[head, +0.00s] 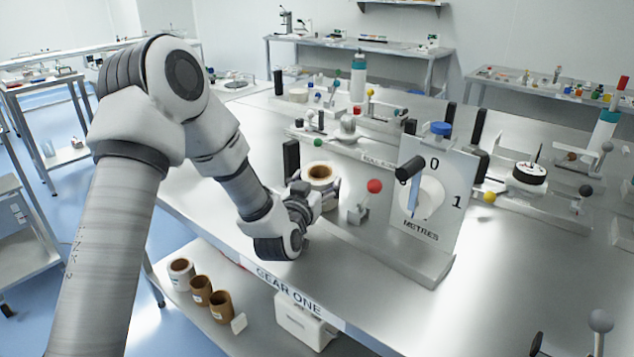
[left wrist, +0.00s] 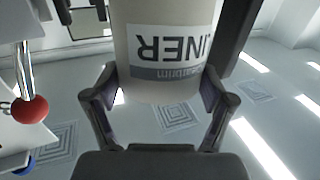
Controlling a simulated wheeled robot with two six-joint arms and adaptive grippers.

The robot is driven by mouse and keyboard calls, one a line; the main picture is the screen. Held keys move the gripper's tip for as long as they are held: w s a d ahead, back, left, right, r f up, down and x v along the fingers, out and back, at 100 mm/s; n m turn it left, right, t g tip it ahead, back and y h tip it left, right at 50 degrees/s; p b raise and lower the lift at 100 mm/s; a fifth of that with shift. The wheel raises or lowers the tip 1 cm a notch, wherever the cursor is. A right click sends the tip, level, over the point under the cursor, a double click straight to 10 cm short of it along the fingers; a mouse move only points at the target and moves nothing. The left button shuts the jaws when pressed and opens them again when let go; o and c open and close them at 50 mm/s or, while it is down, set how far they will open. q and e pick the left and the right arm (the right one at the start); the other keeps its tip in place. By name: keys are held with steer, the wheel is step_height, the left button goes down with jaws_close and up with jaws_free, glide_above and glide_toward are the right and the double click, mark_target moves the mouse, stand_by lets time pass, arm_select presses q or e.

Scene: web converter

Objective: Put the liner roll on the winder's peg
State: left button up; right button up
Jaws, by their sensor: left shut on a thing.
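The liner roll (head: 320,173), pale with a brown core ring on top, is upright in my left gripper (head: 318,190). In the left wrist view the roll (left wrist: 165,45) shows its label upside down between the two fingers of the gripper (left wrist: 160,95). The left gripper is shut on it. A black upright post (head: 291,158) stands just left of the roll. A dark post (left wrist: 238,35) also shows beside the roll in the wrist view. I cannot tell which post is the winder's peg. My right gripper is not in view.
A METRES dial panel (head: 433,195) and a red-ball lever (head: 374,186) stand right of the roll. The lever's red ball (left wrist: 30,110) shows at left in the wrist view. Several rolls (head: 201,290) sit on the lower shelf. Bare bench top (head: 530,250) lies right of the panel.

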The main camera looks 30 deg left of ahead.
arm_select(q)
steer(key=o, duration=1.4)
steer(key=shift+f, duration=0.25)
steer(key=shift+c, duration=0.2)
steer(key=shift+o, duration=1.3)
steer(key=shift+s+f, duration=0.1)
steer(key=shift+r+p, duration=0.5)
steer(key=shift+p, duration=0.05)
steer(key=shift+s+f, duration=0.15)
steer(key=shift+s, duration=0.05)
steer(key=b+v, duration=0.1)
steer(key=v, duration=0.6)
steer(key=shift+s+d, duration=0.1)
steer(key=shift+s, duration=0.05)
steer(key=p+v, duration=0.1)
steer(key=p, duration=0.2)
steer(key=p+v, duration=0.1)
steer(key=p, duration=0.3)
steer(key=p+v, duration=0.2)
steer(key=p, duration=0.2)
steer(key=shift+r, duration=0.35)
